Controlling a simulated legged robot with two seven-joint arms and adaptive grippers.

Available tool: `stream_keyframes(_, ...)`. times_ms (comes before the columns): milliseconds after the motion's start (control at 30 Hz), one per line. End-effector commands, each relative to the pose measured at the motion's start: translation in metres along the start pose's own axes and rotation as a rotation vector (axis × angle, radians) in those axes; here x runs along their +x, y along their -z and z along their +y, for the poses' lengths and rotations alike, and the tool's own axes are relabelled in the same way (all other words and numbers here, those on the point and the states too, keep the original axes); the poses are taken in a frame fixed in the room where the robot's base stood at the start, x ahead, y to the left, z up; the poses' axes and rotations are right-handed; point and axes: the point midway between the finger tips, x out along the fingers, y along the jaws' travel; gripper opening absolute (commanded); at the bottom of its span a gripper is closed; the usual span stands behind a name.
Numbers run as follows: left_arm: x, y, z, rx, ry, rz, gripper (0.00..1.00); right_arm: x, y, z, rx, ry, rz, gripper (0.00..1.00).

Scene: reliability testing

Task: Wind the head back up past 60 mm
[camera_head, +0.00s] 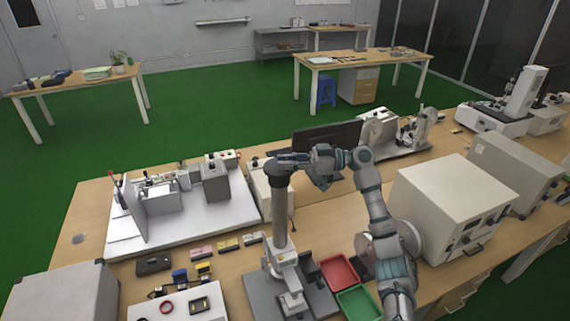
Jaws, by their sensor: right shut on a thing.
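A test stand has a tall round column (281,215) with a dark cap at its top. A pale head (286,260) sits low on the column, above the grey base (265,298). My right arm rises from the lower right and bends over to the left. My right gripper (279,161) points left at the top of the column, shut on a part there. That part is mostly hidden by the fingers and too small to make out. Any height scale is too small to read. My left gripper is not in view.
A red tray (339,270) and a green tray (358,302) lie right of the stand, close to my arm. A white board (190,224) with fixtures lies left. A large beige instrument (450,205) stands right, and a dark monitor (328,137) behind my wrist.

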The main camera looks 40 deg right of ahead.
Motion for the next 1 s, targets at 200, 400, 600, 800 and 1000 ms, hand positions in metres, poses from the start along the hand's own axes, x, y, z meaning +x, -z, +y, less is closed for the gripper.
stream_keyframes(200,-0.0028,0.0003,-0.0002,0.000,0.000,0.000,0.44,-0.0023,0.0013,0.0027,0.001,0.057,0.002,0.00)
stream_keyframes(400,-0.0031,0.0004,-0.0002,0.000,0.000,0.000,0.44,-0.0028,0.0003,0.0030,0.002,0.074,0.000,0.00)
stream_keyframes(600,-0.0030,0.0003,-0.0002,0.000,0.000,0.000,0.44,-0.0026,-0.0003,0.0030,0.003,0.075,-0.001,0.00)
stream_keyframes(800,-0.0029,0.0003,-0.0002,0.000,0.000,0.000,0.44,-0.0024,-0.0007,0.0031,0.003,0.075,-0.002,0.38)
stream_keyframes(1000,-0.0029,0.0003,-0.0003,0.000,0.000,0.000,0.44,-0.0024,-0.0005,0.0020,0.002,0.076,-0.002,0.44)
